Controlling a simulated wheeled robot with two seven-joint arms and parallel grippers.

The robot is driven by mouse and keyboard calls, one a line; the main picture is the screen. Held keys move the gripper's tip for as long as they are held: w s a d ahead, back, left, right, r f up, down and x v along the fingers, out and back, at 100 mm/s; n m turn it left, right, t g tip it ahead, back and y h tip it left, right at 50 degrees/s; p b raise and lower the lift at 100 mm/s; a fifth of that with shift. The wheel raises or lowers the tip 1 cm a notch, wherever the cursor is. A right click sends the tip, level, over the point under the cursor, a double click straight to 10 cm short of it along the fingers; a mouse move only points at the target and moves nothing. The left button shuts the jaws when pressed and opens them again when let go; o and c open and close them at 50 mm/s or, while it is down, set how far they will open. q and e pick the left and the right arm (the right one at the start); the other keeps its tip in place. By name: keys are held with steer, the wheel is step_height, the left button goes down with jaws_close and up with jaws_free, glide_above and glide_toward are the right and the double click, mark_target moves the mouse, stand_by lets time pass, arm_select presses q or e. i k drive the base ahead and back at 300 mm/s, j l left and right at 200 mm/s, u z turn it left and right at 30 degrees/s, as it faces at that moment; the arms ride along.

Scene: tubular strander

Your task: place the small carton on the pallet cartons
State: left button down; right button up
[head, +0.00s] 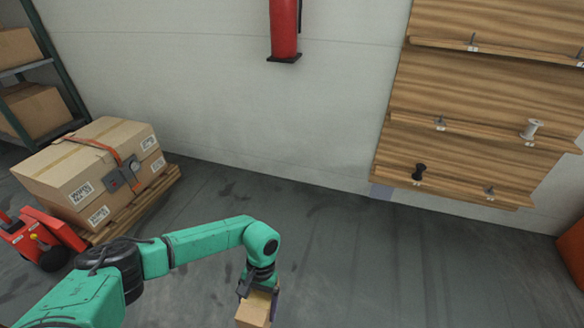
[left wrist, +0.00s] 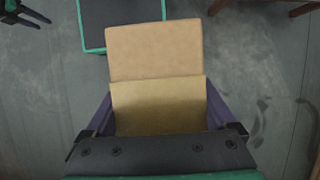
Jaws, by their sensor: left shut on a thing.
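The small carton (head: 253,309) is a plain brown box at the bottom middle of the head view. My left gripper (head: 259,291) is shut on it and holds it above the floor. In the left wrist view the small carton (left wrist: 155,75) sits between the two fingers of my left gripper (left wrist: 158,108). The pallet cartons (head: 85,170) are large brown boxes with an orange strap and a grey buckle. They stand on a wooden pallet (head: 140,207) at the left, well apart from the small carton. A dark gripper, my right one, shows partly at the top left of the left wrist view (left wrist: 22,12).
A red pallet jack (head: 45,235) stands at the pallet's near left. A shelf rack with boxes (head: 33,108) is at the far left. A red extinguisher (head: 284,30) hangs on the back wall. Wooden wall shelves (head: 480,105) are at the right. The middle floor is clear.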

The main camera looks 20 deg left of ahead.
mark_target(60, 163)
steer(key=i+j+u, duration=0.2)
steer(key=i+u, duration=1.1)
steer(key=i+l+u, duration=0.3)
steer(key=u, duration=0.15)
steer(key=i+u, duration=0.2)
steer(key=i, duration=1.1)
steer(key=i+u, duration=0.15)
steer(key=i, duration=1.1)
